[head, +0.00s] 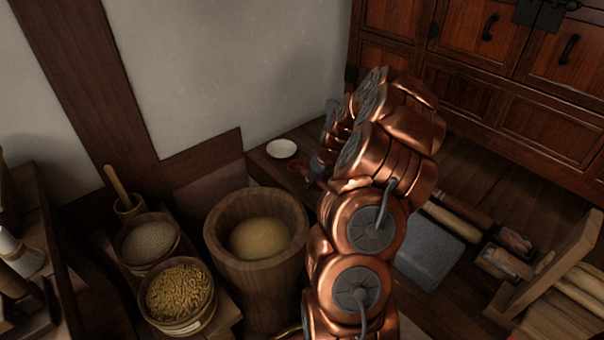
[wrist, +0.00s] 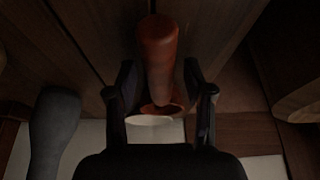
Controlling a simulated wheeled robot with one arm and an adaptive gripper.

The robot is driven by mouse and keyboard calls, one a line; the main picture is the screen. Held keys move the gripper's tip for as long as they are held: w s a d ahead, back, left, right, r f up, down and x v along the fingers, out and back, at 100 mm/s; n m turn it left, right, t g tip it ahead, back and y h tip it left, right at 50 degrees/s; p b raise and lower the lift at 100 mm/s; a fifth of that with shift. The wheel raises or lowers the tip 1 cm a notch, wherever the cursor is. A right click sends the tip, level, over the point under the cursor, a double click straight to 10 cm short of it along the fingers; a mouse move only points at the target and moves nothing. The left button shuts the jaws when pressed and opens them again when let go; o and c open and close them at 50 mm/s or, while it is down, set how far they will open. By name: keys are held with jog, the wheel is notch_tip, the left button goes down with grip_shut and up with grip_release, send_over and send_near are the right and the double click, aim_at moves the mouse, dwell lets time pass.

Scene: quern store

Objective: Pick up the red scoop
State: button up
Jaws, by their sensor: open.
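The red scoop (head: 298,168) lies on a dark wooden surface beside a white dish, partly hidden by my arm in the head view. In the wrist view the scoop's thick handle (wrist: 158,52) runs down the middle to a small bowl (wrist: 178,106). My gripper (wrist: 159,72) is open, with one dark finger on each side of the scoop. Gaps show between the fingers and the handle, and how high the fingers are above it cannot be told. In the head view my gripper is mostly hidden behind my copper arm.
The white dish (head: 281,148) is just beyond the scoop. A grey rounded object (wrist: 54,125) is left of my gripper. A large wooden tub (head: 225,245) and bowls of grain (head: 180,318) stand at left. A grey slab (head: 430,252) lies right of my arm, before a cabinet (head: 520,110).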

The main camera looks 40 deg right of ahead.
jog(key=shift+f, duration=0.1)
jog(key=shift+c, duration=0.4)
grip_shut()
